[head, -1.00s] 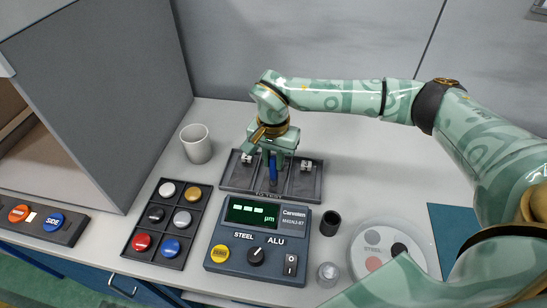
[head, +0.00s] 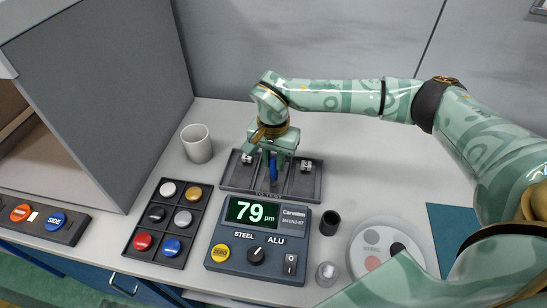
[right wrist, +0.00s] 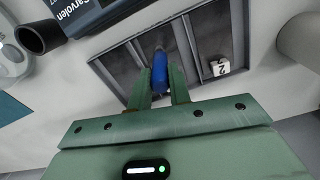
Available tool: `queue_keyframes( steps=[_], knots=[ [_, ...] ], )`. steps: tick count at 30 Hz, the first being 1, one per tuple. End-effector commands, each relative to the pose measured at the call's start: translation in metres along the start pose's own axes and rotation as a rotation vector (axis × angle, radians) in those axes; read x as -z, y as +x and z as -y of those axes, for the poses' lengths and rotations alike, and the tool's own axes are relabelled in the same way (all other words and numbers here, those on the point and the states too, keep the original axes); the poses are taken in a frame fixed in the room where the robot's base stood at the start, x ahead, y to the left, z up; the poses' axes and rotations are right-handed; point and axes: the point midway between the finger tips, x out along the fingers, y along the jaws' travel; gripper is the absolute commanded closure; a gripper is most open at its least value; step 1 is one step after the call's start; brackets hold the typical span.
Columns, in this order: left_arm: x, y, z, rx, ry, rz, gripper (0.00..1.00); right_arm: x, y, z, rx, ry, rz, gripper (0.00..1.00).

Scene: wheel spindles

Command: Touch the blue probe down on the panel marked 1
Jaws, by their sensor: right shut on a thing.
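My right gripper (head: 272,154) is shut on the blue probe (head: 272,172), which points down, upright, over the middle compartment of the dark tray (head: 225,184) labelled TO TEST. No marker 1 is readable. The gauge (head: 257,250) shows 79 µm. My left gripper is out of view.
A six-place tray of coloured discs (head: 150,228) lies left of the gauge. A grey cup (head: 196,144) stands behind it. A black cup (head: 330,222) and a round plate (head: 365,262) are to the right. The bench behind the arm is clear.

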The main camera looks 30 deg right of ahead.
Motion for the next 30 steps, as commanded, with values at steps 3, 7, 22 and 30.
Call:
queue_keyframes(
  steps=[3,7,22,30],
  knots=[
    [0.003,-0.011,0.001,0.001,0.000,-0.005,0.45,0.000,-0.014,0.000,0.003,0.000,-0.002,1.00],
    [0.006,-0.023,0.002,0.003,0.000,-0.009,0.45,0.000,-0.028,0.000,0.003,0.001,-0.002,1.00],
    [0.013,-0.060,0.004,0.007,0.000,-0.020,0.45,0.001,-0.070,0.000,0.004,0.001,-0.002,1.00],
    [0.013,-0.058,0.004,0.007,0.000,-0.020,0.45,0.000,-0.068,0.000,0.003,-0.003,-0.001,1.00]
  ],
)
